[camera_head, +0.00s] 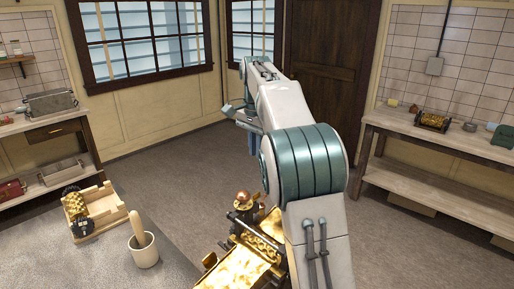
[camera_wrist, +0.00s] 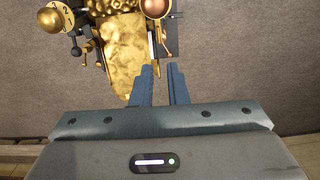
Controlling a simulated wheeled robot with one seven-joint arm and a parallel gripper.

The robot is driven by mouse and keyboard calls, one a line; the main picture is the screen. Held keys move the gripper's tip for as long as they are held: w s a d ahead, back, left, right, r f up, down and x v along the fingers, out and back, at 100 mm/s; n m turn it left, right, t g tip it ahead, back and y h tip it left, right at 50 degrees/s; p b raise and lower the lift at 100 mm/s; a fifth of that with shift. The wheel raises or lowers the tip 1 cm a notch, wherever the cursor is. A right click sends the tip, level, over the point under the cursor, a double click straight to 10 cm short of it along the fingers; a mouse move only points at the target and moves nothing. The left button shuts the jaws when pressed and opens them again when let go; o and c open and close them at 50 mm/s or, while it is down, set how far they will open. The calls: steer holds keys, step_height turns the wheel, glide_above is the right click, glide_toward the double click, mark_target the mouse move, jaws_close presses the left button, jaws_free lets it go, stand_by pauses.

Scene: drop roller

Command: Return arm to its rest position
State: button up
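My gripper (camera_wrist: 160,68) shows in the wrist view as two blue-grey fingers with a narrow gap between them. Nothing is held in that gap. Beyond the fingertips, lower down, is a brass machine (camera_wrist: 125,50) with a hammered gold surface, a numbered dial and a copper knob. In the head view my arm reaches up and away over the same machine (camera_head: 262,245), hiding part of it.
A wooden cradle with a gold roller (camera_head: 77,207) and a white mortar with pestle (camera_head: 145,252) stand on the grey counter at left. A right-hand bench (camera_head: 450,140) carries another gold roller device (camera_head: 432,121). The floor (camera_head: 190,160) between the benches is open.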

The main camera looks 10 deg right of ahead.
stand_by(0.3)
steer(key=s+f+n+t, duration=0.1)
steer(key=s+f+n, duration=0.2)
steer(key=s, duration=0.7)
steer(key=s+f+n+t, duration=0.1)
steer(key=s+f+n, duration=0.3)
steer(key=s, duration=0.7)
steer(key=s+f+n+t, duration=0.1)
steer(key=s+f+n, duration=0.3)
steer(key=s, duration=0.7)
steer(key=shift+a+f+t+b, duration=0.25)
steer(key=shift+a+t+b, duration=0.15)
steer(key=shift+b, duration=0.05)
steer(key=shift+s, duration=0.1)
